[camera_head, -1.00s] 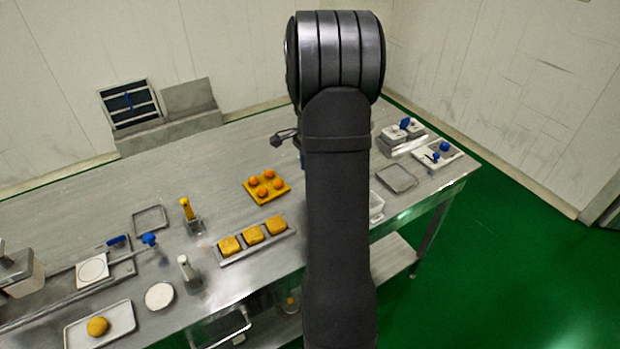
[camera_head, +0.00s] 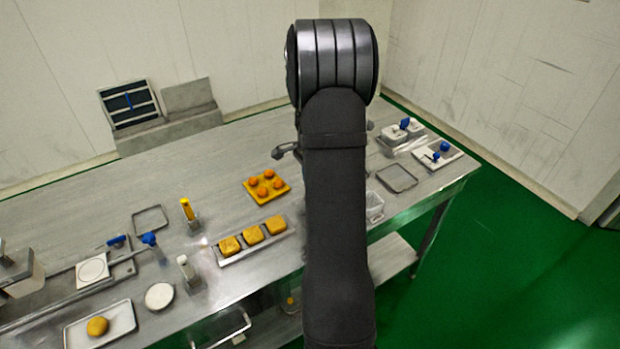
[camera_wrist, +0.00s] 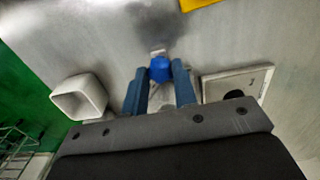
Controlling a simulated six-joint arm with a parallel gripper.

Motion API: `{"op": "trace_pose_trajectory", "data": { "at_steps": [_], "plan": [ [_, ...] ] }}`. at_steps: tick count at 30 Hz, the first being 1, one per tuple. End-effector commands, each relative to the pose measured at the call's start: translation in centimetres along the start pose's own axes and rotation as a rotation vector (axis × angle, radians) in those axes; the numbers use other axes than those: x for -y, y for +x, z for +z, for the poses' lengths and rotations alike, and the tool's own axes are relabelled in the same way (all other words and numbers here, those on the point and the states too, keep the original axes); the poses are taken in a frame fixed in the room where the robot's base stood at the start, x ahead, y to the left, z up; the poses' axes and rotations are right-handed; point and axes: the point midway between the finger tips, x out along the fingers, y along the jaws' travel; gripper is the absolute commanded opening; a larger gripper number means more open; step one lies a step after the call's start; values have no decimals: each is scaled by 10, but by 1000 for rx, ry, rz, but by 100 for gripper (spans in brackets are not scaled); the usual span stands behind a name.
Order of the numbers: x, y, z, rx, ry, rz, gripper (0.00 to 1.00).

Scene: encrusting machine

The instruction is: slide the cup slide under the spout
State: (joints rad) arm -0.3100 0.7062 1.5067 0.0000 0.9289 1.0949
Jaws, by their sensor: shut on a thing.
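In the wrist view, my gripper (camera_wrist: 160,88) has its two blue fingers closed around a blue knob (camera_wrist: 160,68). A small pale piece shows just beyond the knob. I cannot tell how far the cup slide itself extends, as the gripper body covers what lies below the knob. The spout cannot be made out. In the head view my own arm hides the gripper and the held knob. A white square cup (camera_wrist: 80,97) stands left of the fingers, apart from them; a similar white container (camera_head: 375,207) shows beside my arm in the head view.
A pale square plate (camera_wrist: 262,80) lies right of the fingers. On the steel table are an orange tray (camera_head: 284,195) with several orange balls and a tray (camera_head: 226,262) with yellow blocks. Green floor lies beyond the table edge.

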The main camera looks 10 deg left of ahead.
Motion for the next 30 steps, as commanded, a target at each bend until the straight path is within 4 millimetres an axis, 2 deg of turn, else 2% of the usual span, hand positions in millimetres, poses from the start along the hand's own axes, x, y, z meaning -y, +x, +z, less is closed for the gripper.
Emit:
{"op": "trace_pose_trajectory", "data": {
  "at_steps": [4,11,19,20,23,30],
  "plan": [
    [0,0,-9,0,2,-1,0],
    [0,0,-46,-1,3,-1,0],
    [0,0,-48,-1,0,-1,0],
    [0,0,-48,-1,0,-1,28],
    [0,0,-48,-1,0,-1,47],
    [0,0,-48,0,0,-1,48]
  ]
}}
